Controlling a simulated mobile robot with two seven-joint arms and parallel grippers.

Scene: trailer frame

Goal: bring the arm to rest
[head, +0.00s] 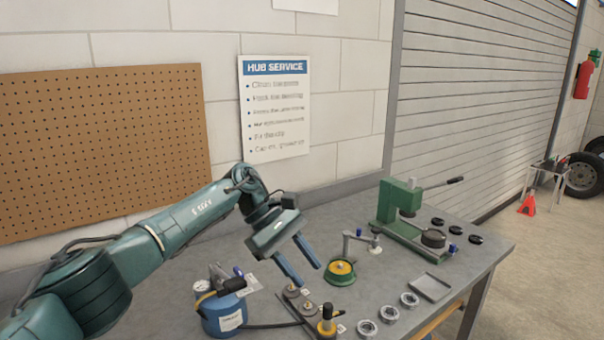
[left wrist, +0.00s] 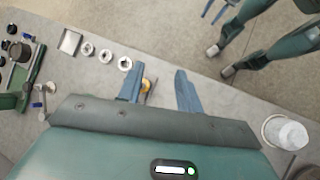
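My left arm reaches in from the left in the head view, over the workbench (head: 365,285). Its gripper (head: 310,277) hangs tilted in the air, fingers pointing down and to the right. The two blue fingers stand apart with nothing between them. The left wrist view also shows the open, empty gripper (left wrist: 160,70) above the bench. At the top edge of that view, two blue fingers of my right gripper (left wrist: 215,11) show apart over the floor, partly cut off. The right gripper is not seen in the head view.
A green press (head: 408,215) and a grey tray (head: 432,287) are to the right. The pegboard wall (head: 100,150) rises behind.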

